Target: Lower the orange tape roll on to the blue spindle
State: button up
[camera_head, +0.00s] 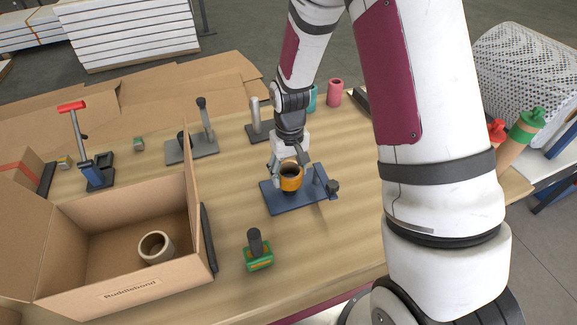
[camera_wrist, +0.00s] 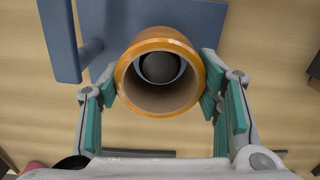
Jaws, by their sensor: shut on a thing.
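The orange tape roll (camera_head: 290,184) is held by my gripper (camera_head: 288,172) over the blue base plate (camera_head: 285,201). In the wrist view the roll (camera_wrist: 160,38) sits between the green-padded fingers of my gripper (camera_wrist: 160,88), which press on its left and right sides. Through its bore I see the dark rounded top of the spindle (camera_wrist: 159,68), toward the upper part of the hole. I cannot tell whether the roll is around the spindle or just above it. The spindle's lower part is hidden in both views.
A blue upright with a dark knob (camera_head: 333,187) stands at the plate's right side. An open cardboard box (camera_head: 110,285) with a pale roll (camera_head: 156,248) inside is at left. A green block with a dark post (camera_head: 258,260) stands in front; grey stands (camera_head: 192,150) are behind.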

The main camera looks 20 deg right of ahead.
jog(key=shift+f+b, duration=0.45)
jog(key=shift+f, duration=1)
jog(key=o, duration=1.2)
jog(key=shift+o, duration=0.2)
notch_tip(320, 180, up, 12)
